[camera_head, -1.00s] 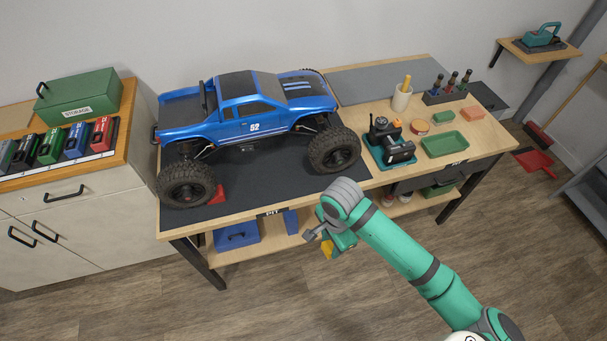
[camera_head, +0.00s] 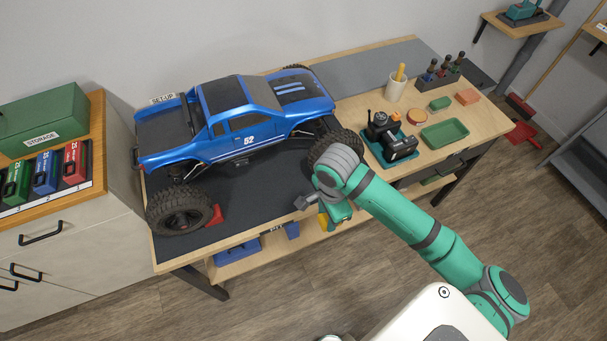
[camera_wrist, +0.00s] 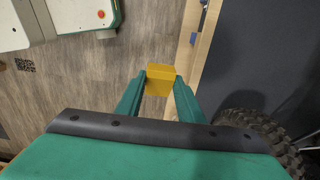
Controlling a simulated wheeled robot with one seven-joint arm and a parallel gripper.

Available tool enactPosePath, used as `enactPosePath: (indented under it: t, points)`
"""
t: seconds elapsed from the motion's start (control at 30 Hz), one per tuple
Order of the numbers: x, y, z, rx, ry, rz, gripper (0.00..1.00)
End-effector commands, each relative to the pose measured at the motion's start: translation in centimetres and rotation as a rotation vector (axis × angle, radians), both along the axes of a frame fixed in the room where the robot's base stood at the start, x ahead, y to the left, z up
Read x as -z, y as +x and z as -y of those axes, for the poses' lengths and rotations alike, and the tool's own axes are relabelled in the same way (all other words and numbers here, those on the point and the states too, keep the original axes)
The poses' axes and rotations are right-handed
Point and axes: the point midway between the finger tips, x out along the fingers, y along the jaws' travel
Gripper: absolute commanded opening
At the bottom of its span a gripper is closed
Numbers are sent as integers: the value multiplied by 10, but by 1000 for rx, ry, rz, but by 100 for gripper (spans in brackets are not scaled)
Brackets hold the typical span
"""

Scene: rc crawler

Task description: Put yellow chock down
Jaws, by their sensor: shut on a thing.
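The yellow chock (camera_wrist: 160,79) is held between the two green fingers of my gripper (camera_wrist: 159,90) in the wrist view. In the head view a small part of the yellow chock (camera_head: 323,221) shows beside my gripper (camera_head: 325,226), which hangs at the bench's front edge near the truck's front wheel. In the wrist view the floor lies behind the chock, with the bench edge just to its right. Much of my gripper is hidden behind the arm's wrist in the head view.
A blue truck (camera_head: 240,124) stands on a dark mat (camera_head: 255,190) on the wooden bench. A red chock (camera_head: 216,215) sits by its rear wheel (camera_head: 179,209). A black and green tool (camera_head: 390,140) and a green tray (camera_head: 445,134) are at the right. Blue boxes (camera_head: 238,253) are on the lower shelf.

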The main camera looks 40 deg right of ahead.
Motion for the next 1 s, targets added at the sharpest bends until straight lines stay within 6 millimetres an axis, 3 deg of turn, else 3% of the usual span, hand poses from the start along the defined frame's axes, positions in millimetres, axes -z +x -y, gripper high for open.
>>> enactPosePath:
  t: [0.43, 0.73, 1.0]
  points:
    - [0, 92, 21, -2, -2, 0, 6]
    - [0, 117, 29, 0, -1, -1, 6]
    - [0, 152, 39, 3, -2, 0, 6]
